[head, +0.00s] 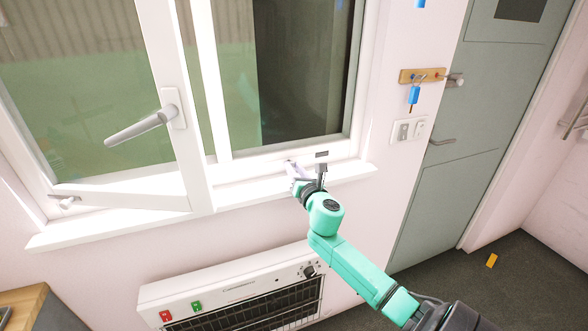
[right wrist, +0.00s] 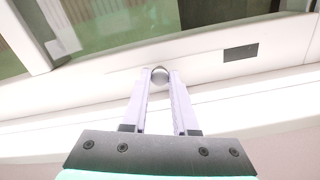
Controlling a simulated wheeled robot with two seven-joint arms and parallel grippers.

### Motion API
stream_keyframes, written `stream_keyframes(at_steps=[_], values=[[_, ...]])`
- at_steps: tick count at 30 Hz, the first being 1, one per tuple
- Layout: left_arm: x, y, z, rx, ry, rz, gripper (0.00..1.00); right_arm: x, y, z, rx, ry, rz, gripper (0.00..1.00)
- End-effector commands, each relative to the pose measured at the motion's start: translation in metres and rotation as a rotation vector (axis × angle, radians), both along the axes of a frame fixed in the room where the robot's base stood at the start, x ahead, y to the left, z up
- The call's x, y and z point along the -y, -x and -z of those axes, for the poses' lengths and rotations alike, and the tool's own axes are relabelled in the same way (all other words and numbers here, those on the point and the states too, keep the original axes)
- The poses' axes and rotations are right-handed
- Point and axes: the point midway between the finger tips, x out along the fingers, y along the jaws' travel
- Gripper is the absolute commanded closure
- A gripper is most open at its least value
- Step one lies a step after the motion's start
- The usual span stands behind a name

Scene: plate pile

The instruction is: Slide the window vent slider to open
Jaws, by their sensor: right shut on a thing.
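The window vent slider has a small round grey knob (right wrist: 160,76) on the white lower frame of the window. My right gripper (right wrist: 160,83) is shut on this knob, with one finger on each side of it. In the head view my right gripper (head: 292,168) reaches up to the lower window frame, just above the sill. A short dark vent slot (right wrist: 240,53) lies to the right of the knob, and it also shows in the head view (head: 321,154). The fingers hide part of the slider. My left gripper is not in view.
The white window sill (head: 110,226) runs beneath the gripper. A tilted window sash with a grey handle (head: 142,126) stands to the left. A white heater (head: 232,288) is below, and a key with a blue tag (head: 413,94) hangs at the right beside a grey-green door (head: 480,130).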

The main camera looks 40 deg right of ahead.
Motion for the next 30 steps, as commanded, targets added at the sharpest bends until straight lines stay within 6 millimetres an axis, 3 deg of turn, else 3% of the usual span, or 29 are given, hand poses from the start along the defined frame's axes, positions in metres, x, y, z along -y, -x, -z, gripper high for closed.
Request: stream_keyframes(at_steps=[4, 12, 20, 21, 23, 24, 30], values=[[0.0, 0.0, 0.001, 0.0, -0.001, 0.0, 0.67, 0.01, 0.003, 0.002, -0.003, 0.002, 0.001, 1.0], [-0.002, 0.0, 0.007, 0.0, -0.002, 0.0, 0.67, 0.05, 0.017, 0.002, -0.003, 0.001, 0.001, 1.0], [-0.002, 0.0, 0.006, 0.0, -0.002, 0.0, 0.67, 0.053, 0.018, 0.001, -0.002, -0.001, 0.003, 1.0], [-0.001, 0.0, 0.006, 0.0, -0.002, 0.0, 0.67, 0.053, 0.018, 0.001, -0.001, 0.0, 0.004, 0.69], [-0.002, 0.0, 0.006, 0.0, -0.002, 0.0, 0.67, 0.052, 0.018, 0.001, -0.001, 0.0, 0.004, 0.46], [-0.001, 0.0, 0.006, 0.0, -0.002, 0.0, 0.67, 0.052, 0.018, 0.001, -0.001, 0.0, 0.003, 0.42], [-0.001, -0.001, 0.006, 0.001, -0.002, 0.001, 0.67, 0.052, 0.018, 0.0, 0.0, 0.0, 0.001, 0.42]])
